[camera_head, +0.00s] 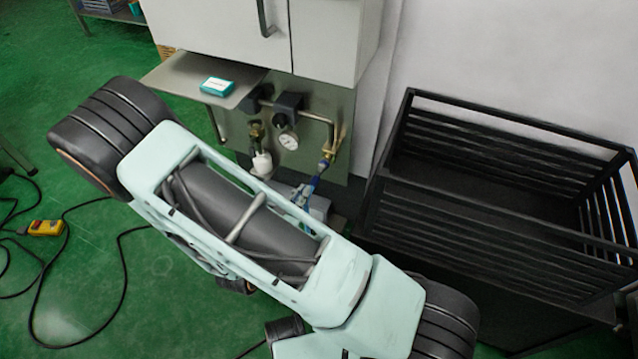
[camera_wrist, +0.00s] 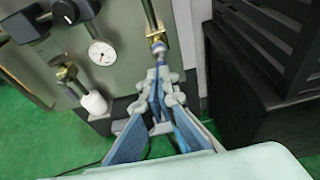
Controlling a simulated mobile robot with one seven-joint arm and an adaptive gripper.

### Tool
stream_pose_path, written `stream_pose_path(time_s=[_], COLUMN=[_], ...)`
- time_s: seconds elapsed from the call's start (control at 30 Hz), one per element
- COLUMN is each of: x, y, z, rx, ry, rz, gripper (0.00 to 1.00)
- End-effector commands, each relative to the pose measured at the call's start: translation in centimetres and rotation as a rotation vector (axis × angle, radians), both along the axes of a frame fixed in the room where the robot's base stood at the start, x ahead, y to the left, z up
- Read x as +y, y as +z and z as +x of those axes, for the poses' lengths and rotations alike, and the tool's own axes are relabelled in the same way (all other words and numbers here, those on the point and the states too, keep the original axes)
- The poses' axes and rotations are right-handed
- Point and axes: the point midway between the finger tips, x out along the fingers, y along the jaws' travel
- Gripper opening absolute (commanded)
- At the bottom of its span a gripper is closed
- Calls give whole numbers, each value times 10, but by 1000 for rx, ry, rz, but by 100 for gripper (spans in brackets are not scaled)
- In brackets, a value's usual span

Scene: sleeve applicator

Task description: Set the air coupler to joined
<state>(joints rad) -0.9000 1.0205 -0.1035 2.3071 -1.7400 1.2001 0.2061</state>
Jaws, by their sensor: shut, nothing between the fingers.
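The air coupler (camera_head: 325,163) is a brass fitting with a blue part below it, at the lower end of the right-hand brass pipe on the grey panel. In the wrist view the fitting (camera_wrist: 158,46) hangs just beyond my fingertips, with a bluish collar at its lower end. My gripper (camera_wrist: 160,72) is shut and empty, its tips close below the collar; I cannot tell if they touch it. In the head view my gripper (camera_head: 308,192) is partly hidden behind my arm. Whether the coupler halves are joined is not clear.
A pressure gauge (camera_head: 288,140), a dark regulator (camera_head: 287,103) and a white filter bowl (camera_head: 262,163) are left of the coupler. A teal box (camera_head: 217,86) lies on a metal shelf (camera_head: 178,76). A black slatted crate (camera_head: 480,190) stands close on the right.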

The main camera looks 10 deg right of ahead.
Motion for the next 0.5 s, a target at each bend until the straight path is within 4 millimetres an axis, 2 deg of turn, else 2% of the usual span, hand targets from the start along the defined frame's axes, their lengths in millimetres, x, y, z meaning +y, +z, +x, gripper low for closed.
stream_pose_path(time_s=[0.17, 0.5], x=[-9, -43], y=[-6, -25], z=[14, 60], rx=[-4, -2], ry=[4, 3], rz=[-4, -3], gripper=[0, 0])
